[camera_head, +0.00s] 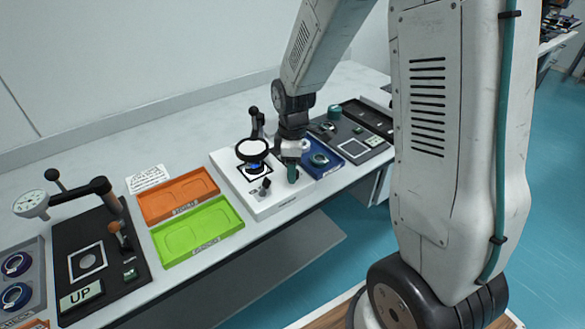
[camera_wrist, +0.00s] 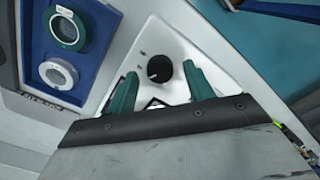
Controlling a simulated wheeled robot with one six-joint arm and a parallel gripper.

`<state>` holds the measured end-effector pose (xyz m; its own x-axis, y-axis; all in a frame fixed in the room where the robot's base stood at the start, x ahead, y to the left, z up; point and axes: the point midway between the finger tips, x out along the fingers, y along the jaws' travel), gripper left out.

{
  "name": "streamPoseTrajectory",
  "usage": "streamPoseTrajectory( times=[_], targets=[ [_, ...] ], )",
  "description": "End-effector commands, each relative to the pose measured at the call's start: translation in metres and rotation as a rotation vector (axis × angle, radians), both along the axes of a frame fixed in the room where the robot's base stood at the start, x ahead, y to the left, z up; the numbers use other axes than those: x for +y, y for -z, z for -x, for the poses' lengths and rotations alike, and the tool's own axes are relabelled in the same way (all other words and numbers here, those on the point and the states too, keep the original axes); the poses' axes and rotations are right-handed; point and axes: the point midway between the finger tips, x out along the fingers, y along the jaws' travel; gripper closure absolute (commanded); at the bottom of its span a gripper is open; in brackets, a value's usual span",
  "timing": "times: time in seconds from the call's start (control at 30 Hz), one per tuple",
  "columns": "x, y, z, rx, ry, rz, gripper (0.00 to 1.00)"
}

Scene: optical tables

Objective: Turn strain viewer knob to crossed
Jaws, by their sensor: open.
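The strain viewer (camera_head: 262,204) is a white box on the bench, with a black ring-shaped eyepiece (camera_head: 254,150) above its top. Its black round knob (camera_wrist: 159,68) shows in the wrist view, with a pale mark on its face. My gripper (camera_head: 292,172) points down over the right part of the box, and its arm covers part of that area in the head view. In the wrist view my gripper (camera_wrist: 158,76) has its two teal fingers apart, one to each side of the knob. Whether they touch the knob, I cannot tell. The knob's setting labels are not readable.
A blue tray (camera_head: 333,167) with round mounted parts lies right beside the viewer; it also shows in the wrist view (camera_wrist: 98,62). Orange (camera_head: 205,178) and green (camera_head: 166,258) trays lie to the left. A dial gauge stand (camera_head: 97,187) stands farther left.

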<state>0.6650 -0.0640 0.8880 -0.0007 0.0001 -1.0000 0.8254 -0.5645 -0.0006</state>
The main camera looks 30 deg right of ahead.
Motion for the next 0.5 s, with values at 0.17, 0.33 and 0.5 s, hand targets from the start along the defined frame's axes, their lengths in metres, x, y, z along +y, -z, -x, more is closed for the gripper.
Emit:
streamPoseTrajectory(
  times=[0.17, 0.33, 0.5],
  targets=[
    [-0.0002, 0.009, 0.0004, 0.0, 0.001, 0.0, 0.48],
    [-0.0003, 0.009, 0.0003, 0.0, 0.001, 0.0, 0.48],
    [-0.0001, 0.0088, 0.0002, 0.0, 0.001, 0.0, 0.84]
  ],
)
